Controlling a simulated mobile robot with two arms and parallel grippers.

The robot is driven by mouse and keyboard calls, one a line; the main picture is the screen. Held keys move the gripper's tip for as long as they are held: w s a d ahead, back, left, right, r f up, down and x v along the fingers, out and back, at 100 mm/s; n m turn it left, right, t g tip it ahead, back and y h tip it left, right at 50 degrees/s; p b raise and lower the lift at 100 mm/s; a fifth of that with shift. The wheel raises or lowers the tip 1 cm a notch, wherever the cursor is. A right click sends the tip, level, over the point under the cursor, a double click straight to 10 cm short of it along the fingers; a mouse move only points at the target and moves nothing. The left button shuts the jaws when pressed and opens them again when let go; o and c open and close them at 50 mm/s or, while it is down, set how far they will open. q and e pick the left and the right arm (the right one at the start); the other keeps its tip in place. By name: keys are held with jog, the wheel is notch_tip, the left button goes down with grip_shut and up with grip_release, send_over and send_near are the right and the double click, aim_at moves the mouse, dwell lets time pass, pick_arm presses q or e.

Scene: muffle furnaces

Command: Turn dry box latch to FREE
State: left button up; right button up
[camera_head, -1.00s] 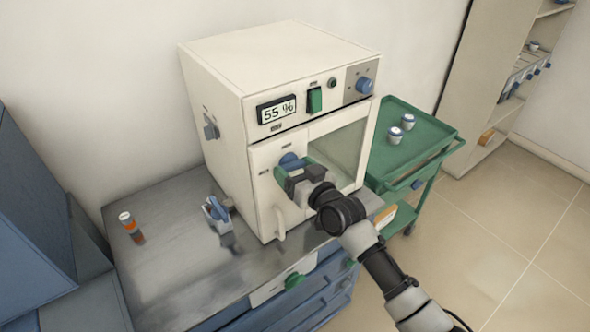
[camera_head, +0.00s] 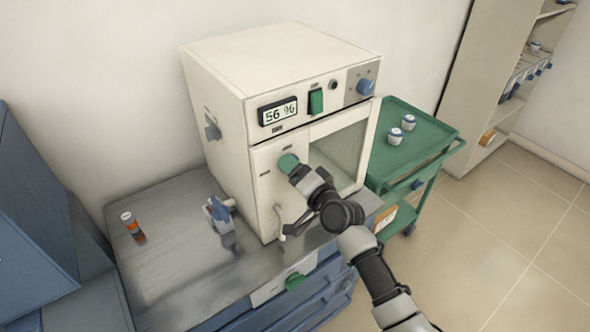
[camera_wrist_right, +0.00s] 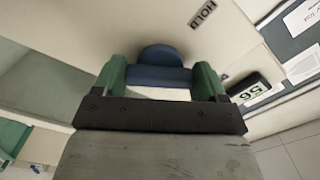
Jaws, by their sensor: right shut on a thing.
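The dry box (camera_head: 262,190) is a cream cabinet on the metal bench, with a display reading 56 %. Its blue latch knob (camera_wrist_right: 158,56) shows in the right wrist view between my green fingers. A HOLD label (camera_wrist_right: 203,14) is on the panel near it. My right gripper (camera_head: 289,167) is at the door front in the head view, shut on the latch knob, one finger on each side. In the head view the green fingertip hides the knob. The small labels around the latch are too small to read there. My left gripper is not in view.
A pale door handle (camera_head: 278,223) is below the latch, close to my right wrist. A green cart (camera_head: 437,143) with two small jars is right of the box. An orange-labelled vial (camera_head: 133,226) and a blue-and-white item (camera_head: 219,212) are on the bench (camera_head: 185,265).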

jog(key=m+p, duration=0.1)
jog(key=m, duration=0.4)
jog(key=shift+r+m, duration=0.1)
jog(key=shift+m, duration=0.2)
dwell(0.5)
jog(key=o, duration=0.9)
jog(key=shift+b+v, duration=0.7)
jog(key=shift+v, duration=4.75)
